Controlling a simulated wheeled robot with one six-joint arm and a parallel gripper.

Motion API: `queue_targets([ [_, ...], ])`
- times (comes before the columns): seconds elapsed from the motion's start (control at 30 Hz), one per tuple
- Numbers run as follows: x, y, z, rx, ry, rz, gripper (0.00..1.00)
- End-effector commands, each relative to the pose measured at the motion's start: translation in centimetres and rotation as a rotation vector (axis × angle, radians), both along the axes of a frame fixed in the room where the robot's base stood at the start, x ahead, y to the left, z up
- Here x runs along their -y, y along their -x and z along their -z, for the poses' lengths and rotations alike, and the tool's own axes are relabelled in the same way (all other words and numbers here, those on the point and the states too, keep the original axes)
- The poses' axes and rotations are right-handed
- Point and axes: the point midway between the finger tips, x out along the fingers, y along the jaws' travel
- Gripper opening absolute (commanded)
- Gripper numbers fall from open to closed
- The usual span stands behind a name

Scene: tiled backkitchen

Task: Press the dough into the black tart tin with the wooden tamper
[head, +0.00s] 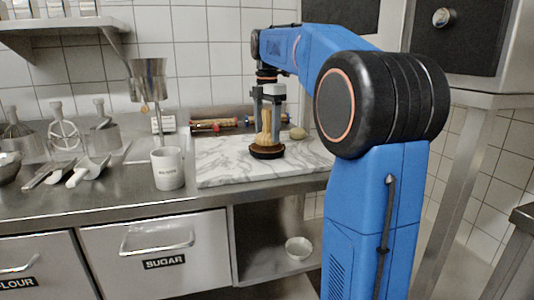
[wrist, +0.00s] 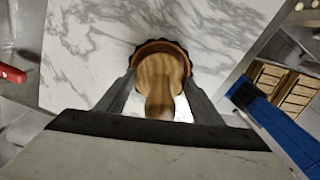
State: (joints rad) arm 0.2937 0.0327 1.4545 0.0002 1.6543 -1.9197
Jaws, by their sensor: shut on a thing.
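The wooden tamper (head: 264,127) stands upright in my gripper (head: 268,98), which is shut on it. The black tart tin (head: 267,153) lies on the marble slab directly below the tamper. In the wrist view the tamper (wrist: 160,78) is between the two fingers (wrist: 160,92), its round head over the tin. The dark scalloped rim of the tin (wrist: 163,41) shows past the head, with a brown band inside it that may be dough. The tamper hides most of the tin's inside. I cannot tell whether its foot touches the dough.
The marble slab (head: 222,174) is mostly bare. A small tan lump (head: 298,133) lies behind the tin to the right. Rolling pins (head: 214,125) lie at the back. A white mug (head: 168,169) stands left of the slab, with scoops (head: 88,171) farther left.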

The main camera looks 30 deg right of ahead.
Motion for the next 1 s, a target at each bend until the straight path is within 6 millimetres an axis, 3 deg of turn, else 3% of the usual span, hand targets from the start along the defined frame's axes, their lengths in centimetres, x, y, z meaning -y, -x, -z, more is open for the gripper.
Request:
queue_targets([
  [1.0,0.0,0.0,-5.9,0.001,0.0,0.0,0.3],
])
